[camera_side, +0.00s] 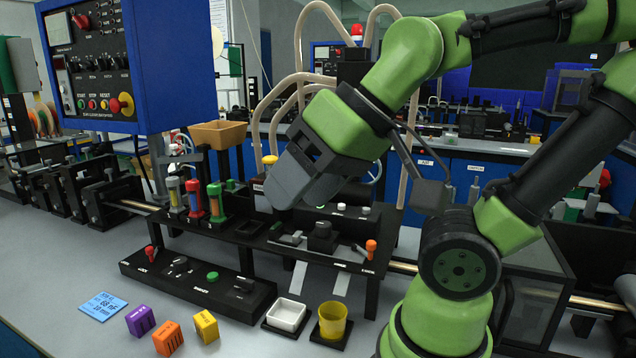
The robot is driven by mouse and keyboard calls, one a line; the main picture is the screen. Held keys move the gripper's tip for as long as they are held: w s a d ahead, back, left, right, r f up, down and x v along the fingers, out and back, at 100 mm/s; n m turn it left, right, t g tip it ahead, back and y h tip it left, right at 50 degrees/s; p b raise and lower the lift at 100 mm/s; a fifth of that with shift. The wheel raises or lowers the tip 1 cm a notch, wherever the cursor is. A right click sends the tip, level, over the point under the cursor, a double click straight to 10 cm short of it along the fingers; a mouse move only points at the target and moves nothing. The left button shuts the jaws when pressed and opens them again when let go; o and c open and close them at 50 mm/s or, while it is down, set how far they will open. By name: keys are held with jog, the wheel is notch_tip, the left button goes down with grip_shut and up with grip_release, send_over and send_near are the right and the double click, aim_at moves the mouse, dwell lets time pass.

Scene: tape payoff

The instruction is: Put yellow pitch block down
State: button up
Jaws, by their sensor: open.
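The yellow pitch block (206,326) sits on the grey table at the front, at the right end of a short row of blocks. An orange block (167,338) is just left of it and a purple block (140,320) is further left. My gripper (282,190) is up over the black machine bench, well above and behind the blocks, tilted down to the left. It is open, and I see nothing held in it. Its far finger is partly hidden by the near one.
A blue card (103,307) lies left of the blocks. A white dish (287,315) and a yellow cup (332,321) stand on black bases to the right. A black control strip (198,286) with knobs runs behind. A blue control box (128,65) hangs at upper left.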

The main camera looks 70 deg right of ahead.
jog(key=shift+s+d+r+m, duration=0.1)
jog(key=shift+s+d+m, duration=0.1)
jog(key=shift+s+m, duration=0.5)
jog(key=shift+c, duration=1.2)
